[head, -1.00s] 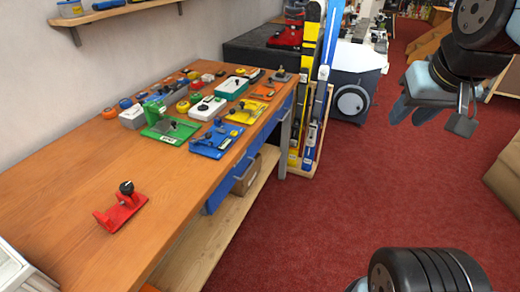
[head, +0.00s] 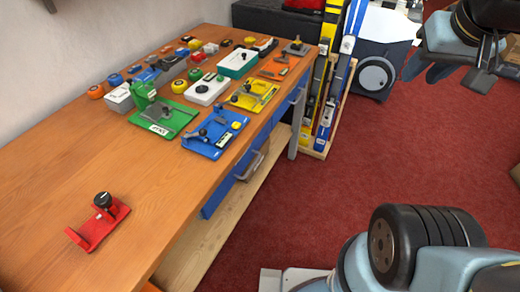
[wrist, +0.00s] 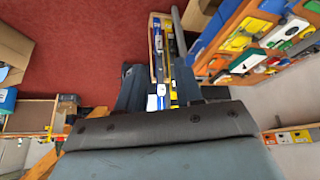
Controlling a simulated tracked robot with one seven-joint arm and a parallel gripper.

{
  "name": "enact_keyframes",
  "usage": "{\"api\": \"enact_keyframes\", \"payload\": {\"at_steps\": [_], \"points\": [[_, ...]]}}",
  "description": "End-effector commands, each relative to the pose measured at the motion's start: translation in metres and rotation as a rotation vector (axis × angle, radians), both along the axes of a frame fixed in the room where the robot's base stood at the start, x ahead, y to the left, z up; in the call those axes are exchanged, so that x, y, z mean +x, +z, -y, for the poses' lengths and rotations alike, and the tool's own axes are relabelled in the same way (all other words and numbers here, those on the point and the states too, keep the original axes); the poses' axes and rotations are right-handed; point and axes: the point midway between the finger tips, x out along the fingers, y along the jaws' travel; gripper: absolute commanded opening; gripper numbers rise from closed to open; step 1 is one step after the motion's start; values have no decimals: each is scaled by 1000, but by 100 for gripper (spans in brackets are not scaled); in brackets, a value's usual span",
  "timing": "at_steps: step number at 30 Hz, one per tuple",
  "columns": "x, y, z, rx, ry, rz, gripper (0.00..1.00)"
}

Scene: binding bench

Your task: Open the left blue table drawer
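The wooden table runs along the wall with blue drawer fronts under its near right edge. The left blue drawer (head: 216,198) shows as a narrow strip at a steep angle and looks shut. A grey handle-like part (head: 250,166) shows farther along the blue front. The right drawer front (head: 272,124) lies farther back. A blue front also shows at the upper right of the wrist view (wrist: 213,34). My gripper (head: 424,72) is up in the air at the upper right, well away from the drawers. Its two fingers look apart, with nothing between them.
Tools and colored plates (head: 214,134) cover the far half of the tabletop, and a red holder (head: 100,222) lies nearer. A wooden rack with long levels (head: 322,128) stands beyond the table's end. A pale lower shelf (head: 208,238) runs below. Red floor (head: 340,190) is clear beside the table.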

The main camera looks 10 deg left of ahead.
Motion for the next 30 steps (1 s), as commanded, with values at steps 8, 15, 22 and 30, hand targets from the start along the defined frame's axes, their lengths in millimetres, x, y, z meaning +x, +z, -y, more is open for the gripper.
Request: {"api": "enact_keyframes", "payload": {"at_steps": [8, 15, 22, 30], "points": [[7, -4, -3, 26, -25, -38, 36], [35, -28, -18, 139, -155, -215, 36], [64, -59, -34, 255, -320, -417, 36], [95, -99, -53, 364, -528, -661, 36]]}}
